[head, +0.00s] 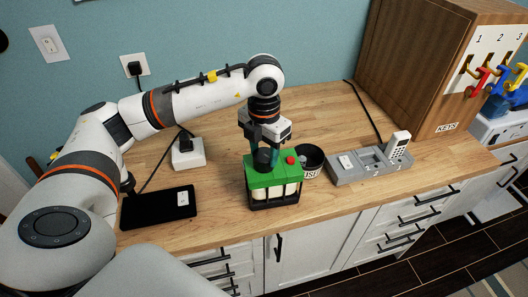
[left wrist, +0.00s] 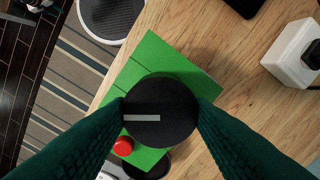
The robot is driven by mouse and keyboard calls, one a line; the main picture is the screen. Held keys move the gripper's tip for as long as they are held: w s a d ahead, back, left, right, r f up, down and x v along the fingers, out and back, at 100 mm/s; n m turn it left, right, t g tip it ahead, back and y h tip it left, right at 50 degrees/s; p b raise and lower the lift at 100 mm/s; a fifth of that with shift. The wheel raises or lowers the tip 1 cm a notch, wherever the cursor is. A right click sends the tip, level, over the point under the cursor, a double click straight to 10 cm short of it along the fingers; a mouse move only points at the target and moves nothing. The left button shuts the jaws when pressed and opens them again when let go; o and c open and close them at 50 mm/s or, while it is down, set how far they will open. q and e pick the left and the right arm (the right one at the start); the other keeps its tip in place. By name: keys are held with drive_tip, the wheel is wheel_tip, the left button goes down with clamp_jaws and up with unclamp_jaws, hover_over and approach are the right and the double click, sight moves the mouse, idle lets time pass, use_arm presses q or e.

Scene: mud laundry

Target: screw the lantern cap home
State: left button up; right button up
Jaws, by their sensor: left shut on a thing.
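The lantern (head: 272,178) stands upright on the wooden counter near its front edge, with a green top, pale tubes and a dark base. A round black cap (head: 262,158) sits at the lantern's green top, beside a red button (head: 291,160). My left gripper (head: 264,151) points down from above, shut on the cap. In the left wrist view the cap (left wrist: 160,112), with a grey stripe, is between the two dark green fingers, over the green top (left wrist: 140,73). I cannot tell how deep the cap is seated. My right gripper is not in view.
A black labelled cup (head: 311,158) stands close right of the lantern. Farther right are a grey tray (head: 345,176) with a white handset (head: 398,145) and a wooden key cabinet (head: 415,60). A black tablet (head: 158,207) and white socket block (head: 188,153) lie left.

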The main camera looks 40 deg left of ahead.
use_arm(q)
drive_tip(key=shift+m, duration=0.5)
drive_tip(key=shift+f+m+b, duration=0.15)
drive_tip(key=shift+m+b, duration=0.35)
drive_tip(key=shift+b, duration=0.05)
drive_tip(key=shift+m+b, duration=0.45)
drive_tip(key=shift+m, duration=0.65)
